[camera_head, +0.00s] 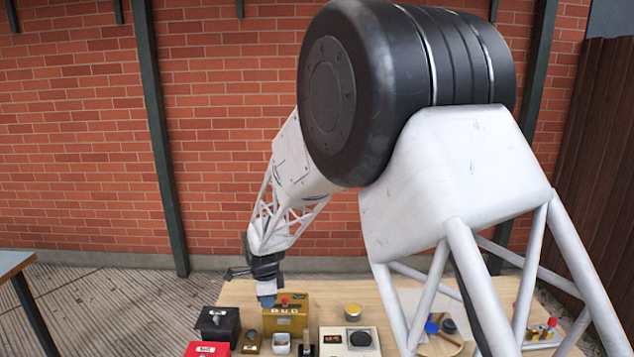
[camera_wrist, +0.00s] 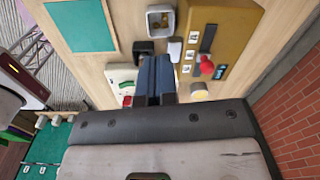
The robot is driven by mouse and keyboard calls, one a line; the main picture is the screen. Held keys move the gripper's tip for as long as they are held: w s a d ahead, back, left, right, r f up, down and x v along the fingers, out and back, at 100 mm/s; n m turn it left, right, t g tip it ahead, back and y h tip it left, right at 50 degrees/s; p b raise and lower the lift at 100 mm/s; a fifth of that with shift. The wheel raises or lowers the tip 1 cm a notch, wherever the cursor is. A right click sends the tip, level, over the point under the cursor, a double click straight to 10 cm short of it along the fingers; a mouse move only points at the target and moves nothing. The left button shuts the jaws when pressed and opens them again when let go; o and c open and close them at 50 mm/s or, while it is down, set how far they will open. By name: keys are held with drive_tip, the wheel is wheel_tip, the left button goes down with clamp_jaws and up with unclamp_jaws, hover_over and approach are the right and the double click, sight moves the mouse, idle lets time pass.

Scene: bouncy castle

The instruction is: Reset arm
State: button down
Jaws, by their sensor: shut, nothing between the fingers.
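My gripper (camera_head: 267,299) hangs from the arm over the wooden table (camera_head: 394,301), pointing down, at the left end of the gold box in the head view. Its blue fingers are shut together and hold nothing; they also show in the wrist view (camera_wrist: 155,78). The gold box (camera_head: 291,323) has a red knob on top, and it shows in the wrist view too (camera_wrist: 232,32). I cannot tell the exact height of the fingertips above the table. My own arm covers much of the right of the head view.
A brick wall (camera_head: 225,120) stands behind. Space above the table's left is open.

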drive_tip(key=s+d+r+n+t, duration=0.1)
drive_tip(key=s+d+r+n, duration=0.3)
drive_tip(key=s+d+r, duration=0.5)
drive_tip(key=s+d+r+n, duration=0.4)
drive_tip(key=s+d+r, duration=0.3)
drive_tip(key=d+r, duration=0.4)
drive_tip(key=s+d+r+n, duration=0.1)
drive_tip(key=s+d+n, duration=0.2)
drive_tip(key=s, duration=0.9)
drive_tip(key=s+d+r+n+t, duration=0.1)
drive_tip(key=s+d+n, duration=0.3)
drive_tip(key=s+d, duration=0.5)
drive_tip(key=s, duration=0.2)
drive_tip(key=shift+s+d+n, duration=0.2)
drive_tip(key=shift+s+n, duration=0.1)
drive_tip(key=shift+s, duration=0.1)
